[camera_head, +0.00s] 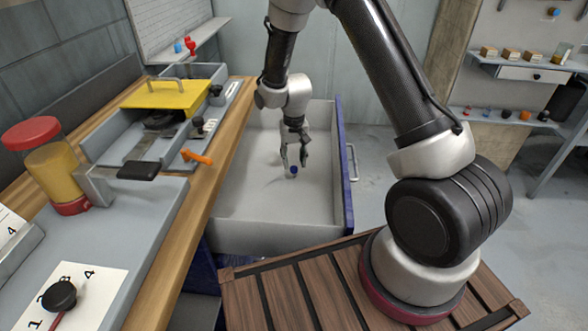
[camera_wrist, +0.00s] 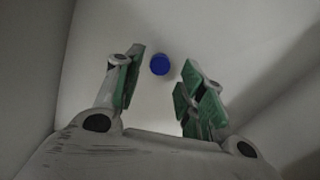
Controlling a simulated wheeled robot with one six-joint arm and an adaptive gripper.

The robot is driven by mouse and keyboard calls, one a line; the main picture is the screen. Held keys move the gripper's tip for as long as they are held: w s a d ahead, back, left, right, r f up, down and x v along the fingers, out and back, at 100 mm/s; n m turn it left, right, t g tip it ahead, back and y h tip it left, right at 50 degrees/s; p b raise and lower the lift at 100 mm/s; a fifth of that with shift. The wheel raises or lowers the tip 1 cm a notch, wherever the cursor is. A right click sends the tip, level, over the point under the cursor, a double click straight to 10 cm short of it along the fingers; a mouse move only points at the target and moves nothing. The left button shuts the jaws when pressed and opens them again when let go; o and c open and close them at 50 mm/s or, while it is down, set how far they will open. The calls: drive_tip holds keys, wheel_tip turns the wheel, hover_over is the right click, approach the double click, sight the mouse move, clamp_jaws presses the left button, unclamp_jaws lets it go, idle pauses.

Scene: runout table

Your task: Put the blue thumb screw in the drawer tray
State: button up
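The blue thumb screw (camera_head: 293,169) shows as a small dark blue round knob inside the pulled-out drawer tray (camera_head: 240,200), which has a pale grey inside and a blue front. My gripper (camera_head: 295,155) points down into the tray over the screw. In the wrist view the blue screw (camera_wrist: 160,64) lies between and slightly beyond the two green-padded fingertips, with a gap on both sides. The fingers are open and hold nothing. The screw seems to stand on the tray floor; its lower part is hard to make out.
The drawer front (camera_head: 345,175) and its side walls stand around my gripper. A wooden-edged bench (camera_head: 205,190) at the left carries a yellow-lidded box (camera_head: 168,96), an orange lever (camera_head: 197,157) and a red-capped jar (camera_head: 55,165). Shelves (camera_head: 505,118) with small parts are at the right.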

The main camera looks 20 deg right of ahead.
wheel_tip(320, 180, up, 7)
wheel_tip(320, 180, up, 10)
drive_tip(key=t, duration=0.1)
hover_over(295, 167)
drive_tip(key=s+d, duration=0.3)
drive_tip(key=s+d+r+t, duration=0.1)
drive_tip(key=s+d+r, duration=0.4)
drive_tip(key=s+r, duration=0.45)
drive_tip(key=s+d+r+t, duration=0.1)
drive_tip(key=s+r, duration=0.3)
drive_tip(key=s, duration=0.4)
drive_tip(key=s+d+r+n+t, duration=0.1)
drive_tip(key=s+d+r, duration=0.2)
drive_tip(key=s, duration=0.6)
drive_tip(key=shift+s+d+r+n, duration=0.2)
drive_tip(key=shift+r+n, duration=0.1)
drive_tip(key=shift+r, duration=0.4)
drive_tip(key=shift+d, duration=0.1)
